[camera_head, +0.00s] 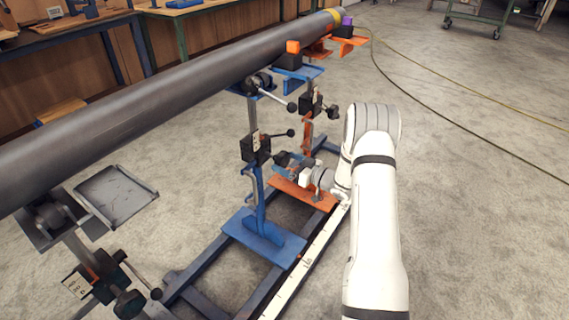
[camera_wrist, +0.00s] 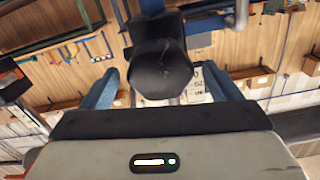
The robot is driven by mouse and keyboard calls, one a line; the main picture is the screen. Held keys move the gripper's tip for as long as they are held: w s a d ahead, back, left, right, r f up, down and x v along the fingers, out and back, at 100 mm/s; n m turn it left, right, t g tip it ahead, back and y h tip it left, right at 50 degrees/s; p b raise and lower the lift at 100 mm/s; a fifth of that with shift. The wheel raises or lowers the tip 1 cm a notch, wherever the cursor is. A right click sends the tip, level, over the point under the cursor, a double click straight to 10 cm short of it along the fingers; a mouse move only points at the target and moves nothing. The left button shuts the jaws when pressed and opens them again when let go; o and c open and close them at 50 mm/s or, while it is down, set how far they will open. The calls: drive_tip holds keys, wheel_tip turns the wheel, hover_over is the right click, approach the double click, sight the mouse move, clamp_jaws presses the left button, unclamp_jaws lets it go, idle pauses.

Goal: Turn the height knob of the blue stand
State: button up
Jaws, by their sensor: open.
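The blue stand (camera_head: 260,200) stands near the middle of the head view, with a black clamp block (camera_head: 255,149) on its post. A black lever with a ball end (camera_head: 290,133) sticks out from the block. My gripper (camera_head: 281,165) is low on the right of the stand, close to its post. In the wrist view a black faceted knob (camera_wrist: 162,72) fills the upper middle, between the two blue fingers of my gripper (camera_wrist: 161,88). The fingers are open, with a gap on each side of the knob. Exact contact in depth cannot be told.
A long grey pipe (camera_head: 150,90) runs diagonally above the stands. An orange stand (camera_head: 307,140) is just behind my gripper. A nearer stand with a grey tray (camera_head: 115,195) is at left. Blue floor rails (camera_head: 215,285) lie below. Open concrete floor (camera_head: 470,170) is at right.

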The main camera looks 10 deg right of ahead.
drive_tip(key=shift+w+a, duration=0.4)
drive_tip(key=shift+w, duration=0.05)
drive_tip(key=c, duration=1)
drive_tip(key=shift+f+n+b, duration=0.1)
drive_tip(key=shift+n+b, duration=0.3)
drive_tip(key=shift+b, duration=0.15)
